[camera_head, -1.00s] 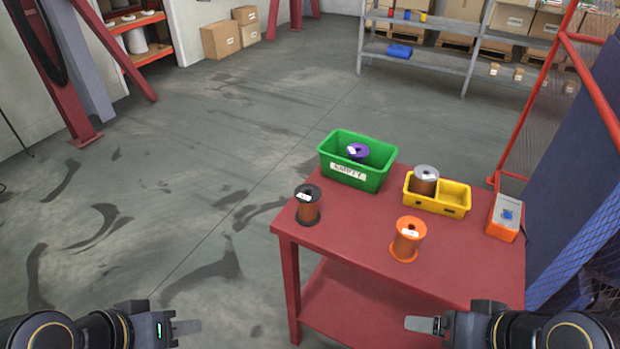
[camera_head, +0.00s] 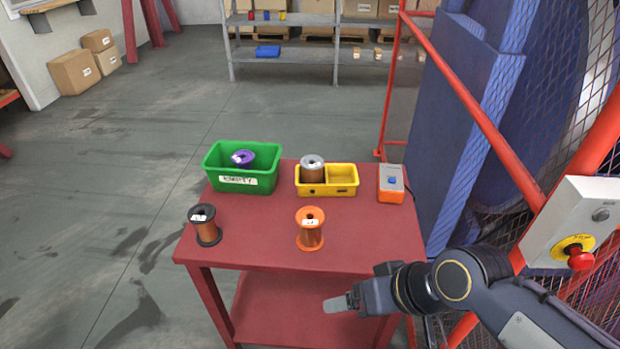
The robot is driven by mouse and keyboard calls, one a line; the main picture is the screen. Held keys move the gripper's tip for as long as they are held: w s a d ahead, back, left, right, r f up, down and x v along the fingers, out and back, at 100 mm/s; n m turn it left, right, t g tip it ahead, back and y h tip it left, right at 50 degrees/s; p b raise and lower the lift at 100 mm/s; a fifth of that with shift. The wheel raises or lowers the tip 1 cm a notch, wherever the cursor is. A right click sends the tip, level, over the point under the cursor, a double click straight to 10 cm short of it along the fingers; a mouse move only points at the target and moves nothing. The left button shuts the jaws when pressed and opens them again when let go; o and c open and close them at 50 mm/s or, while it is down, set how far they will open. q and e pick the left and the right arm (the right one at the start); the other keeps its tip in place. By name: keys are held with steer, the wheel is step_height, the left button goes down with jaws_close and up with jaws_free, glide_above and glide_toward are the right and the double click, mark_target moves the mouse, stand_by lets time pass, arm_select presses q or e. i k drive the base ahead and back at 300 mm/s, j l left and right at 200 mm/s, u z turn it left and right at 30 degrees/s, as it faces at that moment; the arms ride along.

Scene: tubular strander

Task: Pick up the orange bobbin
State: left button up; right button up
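The orange bobbin (camera_head: 310,229) stands upright on the red table (camera_head: 260,232), near its front edge. It has orange flanges, a copper-coloured winding and a white label on top. My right gripper (camera_head: 338,303) is in front of the table's front edge, nearer to me than the bobbin and apart from it. It holds nothing that I can see; its fingers show edge-on, so the gap between them cannot be made out. My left gripper is out of view.
A black bobbin (camera_head: 205,225) stands at the table's left. Behind are a green bin (camera_head: 218,182) with a purple bobbin (camera_head: 243,158), a yellow tray (camera_head: 343,188) with a grey-topped bobbin (camera_head: 313,168), and an orange-grey box (camera_head: 391,184). A red-framed mesh fence (camera_head: 480,110) stands at right.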

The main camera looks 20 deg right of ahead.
mark_target(310, 229)
steer(key=z, duration=1)
steer(key=j+z, duration=0.15)
steer(key=z, duration=0.3)
steer(key=j+z, duration=0.2)
steer(key=z, duration=0.2)
steer(key=j+z, duration=0.2)
steer(key=z, duration=0.25)
steer(key=j+z, duration=0.2)
steer(key=z, duration=0.2)
steer(key=j+z, duration=0.15)
steer(key=z, duration=0.3)
steer(key=k+j, duration=0.4)
steer(key=j, duration=0.2)
